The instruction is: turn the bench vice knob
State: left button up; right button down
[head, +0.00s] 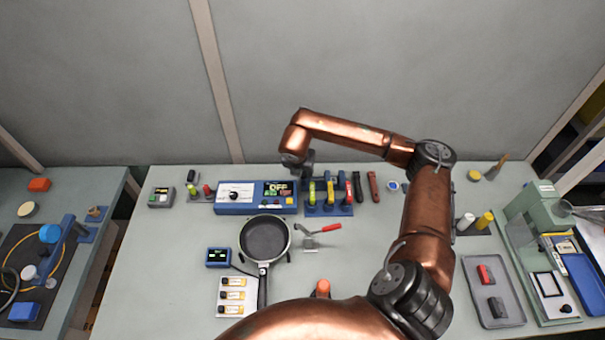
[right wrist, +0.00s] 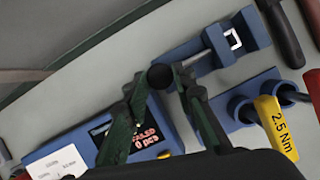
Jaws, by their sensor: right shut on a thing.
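The bench vice (right wrist: 258,28) is blue with a metal bar between its blocks and shows at the top of the right wrist view. Its black round knob (right wrist: 160,76) sits at the vice's left end. My right gripper (head: 303,170) reaches down at the back of the bench in the head view. In the right wrist view its fingertips (right wrist: 163,80) are on either side of the knob, shut on it. The fingers cover part of the knob and its shaft. In the head view my gripper hides the knob. My left gripper is not in view.
A blue sealer-like unit (head: 257,210) with a lit display stands left of the gripper. A blue rack (head: 330,211) of coloured-handled screwdrivers is just in front of the vice. A pan (head: 265,238) lies nearer.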

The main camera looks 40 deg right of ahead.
jog(key=m, duration=0.1)
jog(key=m+g, duration=0.1)
jog(key=m, duration=0.1)
jog(key=shift+w+m+h+b, duration=0.25)
jog(key=shift+m+h+b, duration=0.05)
jog(key=shift+m+b, duration=0.1)
jog(key=m, duration=0.1)
jog(key=m+g, duration=0.1)
jog(key=shift+w+r+m, duration=0.1)
jog(key=shift+r+m, duration=0.05)
jog(key=shift+m, duration=0.15)
jog(key=m+g, duration=0.1)
jog(key=m, duration=0.2)
jog(key=shift+w+m+g+p, duration=0.1)
jog(key=shift+m+g+p, duration=0.2)
jog(key=shift+g+p, duration=0.1)
jog(key=shift+w+m+g+p, duration=0.1)
jog(key=shift+m+g+p, duration=0.4)
jog(key=shift+m, duration=0.9)
jog(key=shift+d, duration=0.1)
jog(key=c, duration=1.6)
grip_release()
